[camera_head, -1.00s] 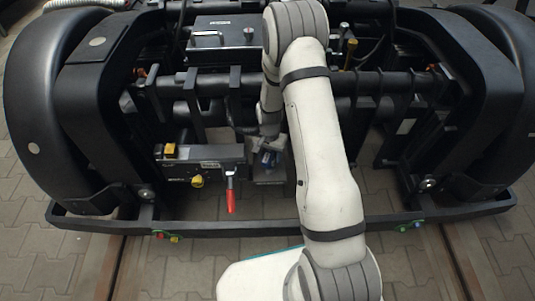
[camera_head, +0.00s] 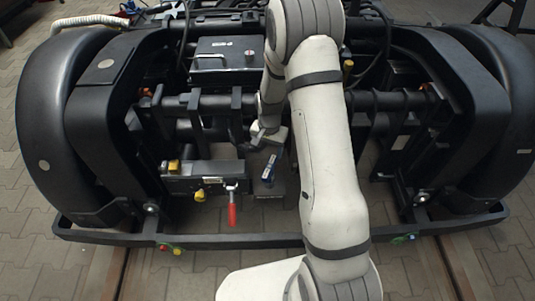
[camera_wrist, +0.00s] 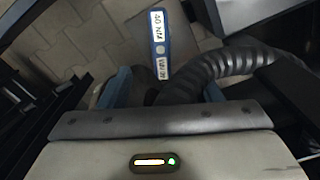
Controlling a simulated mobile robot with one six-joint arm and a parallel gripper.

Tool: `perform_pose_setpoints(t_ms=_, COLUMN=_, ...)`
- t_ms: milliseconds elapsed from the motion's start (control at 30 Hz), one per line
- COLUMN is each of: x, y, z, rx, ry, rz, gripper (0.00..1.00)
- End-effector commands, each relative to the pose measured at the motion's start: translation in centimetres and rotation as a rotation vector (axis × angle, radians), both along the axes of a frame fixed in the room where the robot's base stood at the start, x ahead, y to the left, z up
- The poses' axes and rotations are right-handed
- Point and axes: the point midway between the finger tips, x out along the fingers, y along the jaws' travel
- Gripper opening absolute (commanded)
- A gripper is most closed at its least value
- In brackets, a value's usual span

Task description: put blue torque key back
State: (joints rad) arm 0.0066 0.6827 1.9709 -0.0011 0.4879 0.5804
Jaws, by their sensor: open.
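The blue torque key (camera_head: 269,168) stands at a grey block (camera_head: 268,188) low at the front of the bogie, left of my arm. In the wrist view the key (camera_wrist: 160,45) shows as a blue bar with white labels, one reading 40 NM. My gripper (camera_wrist: 163,90) is open, with a blue finger on either side of the key's line. The key lies ahead of the fingers, and I see no contact. In the head view my gripper end is just above and behind the key, its fingers mostly hidden. How deep the key sits in the block is unclear.
A ribbed black hose (camera_wrist: 225,70) passes close to the right finger. The bogie's front bar (camera_head: 240,240) runs across below. Paved floor in front is free.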

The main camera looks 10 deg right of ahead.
Motion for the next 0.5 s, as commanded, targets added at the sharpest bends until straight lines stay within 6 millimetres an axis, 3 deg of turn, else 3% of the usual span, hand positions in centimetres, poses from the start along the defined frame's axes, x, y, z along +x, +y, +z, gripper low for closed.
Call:
perform_pose_setpoints(t_ms=167, x=-0.4, y=0.0, z=2.4, rx=0.000, ry=-0.009, rz=0.022, gripper=0.58)
perform_pose_setpoints(t_ms=367, x=-3.4, y=-0.1, z=8.9, rx=-0.002, ry=-0.030, rz=0.124, gripper=0.58)
perform_pose_setpoints(t_ms=500, x=-6.7, y=-0.1, z=13.6, rx=-0.005, ry=-0.045, rz=0.213, gripper=0.58)
